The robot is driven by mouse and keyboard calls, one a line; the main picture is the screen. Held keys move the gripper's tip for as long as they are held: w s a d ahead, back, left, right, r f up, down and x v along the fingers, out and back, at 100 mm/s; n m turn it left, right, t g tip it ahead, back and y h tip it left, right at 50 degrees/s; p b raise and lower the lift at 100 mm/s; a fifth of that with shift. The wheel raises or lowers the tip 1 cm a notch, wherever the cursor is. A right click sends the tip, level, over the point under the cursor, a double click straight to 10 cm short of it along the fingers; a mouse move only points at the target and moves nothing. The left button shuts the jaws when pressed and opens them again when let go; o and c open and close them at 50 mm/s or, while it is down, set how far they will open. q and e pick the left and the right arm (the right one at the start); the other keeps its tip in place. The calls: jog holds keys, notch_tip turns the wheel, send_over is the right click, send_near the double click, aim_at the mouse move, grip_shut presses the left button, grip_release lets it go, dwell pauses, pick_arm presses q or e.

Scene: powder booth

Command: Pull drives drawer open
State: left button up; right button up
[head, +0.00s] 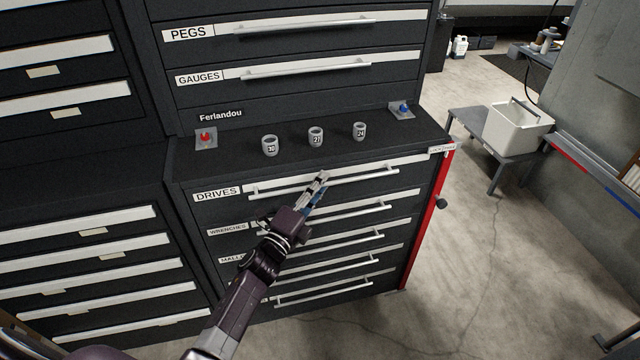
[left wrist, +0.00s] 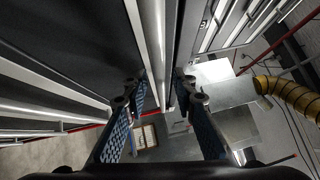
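The drives drawer (head: 218,193) is the top drawer of the lower dark cabinet, with a white label strip and a long pale bar handle (head: 362,174). Its front looks flush with the cabinet, so it appears closed. My left gripper (head: 319,184) reaches up from below to the middle of this handle. In the left wrist view, the fingers of my left gripper (left wrist: 160,92) stand apart. A pale bar, the handle (left wrist: 166,50), runs between them, and I see no clear contact. My right gripper is in neither view.
Three numbered grey cups (head: 316,137) stand on the ledge above the drawer, between a red button (head: 206,138) and a blue switch (head: 403,110). More drawers with bar handles lie below. A bench with a white bin (head: 517,130) stands right; the floor between is clear.

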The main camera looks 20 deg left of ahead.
pick_arm(q)
grip_shut()
dwell(0.4)
jog(key=shift+d, duration=0.1)
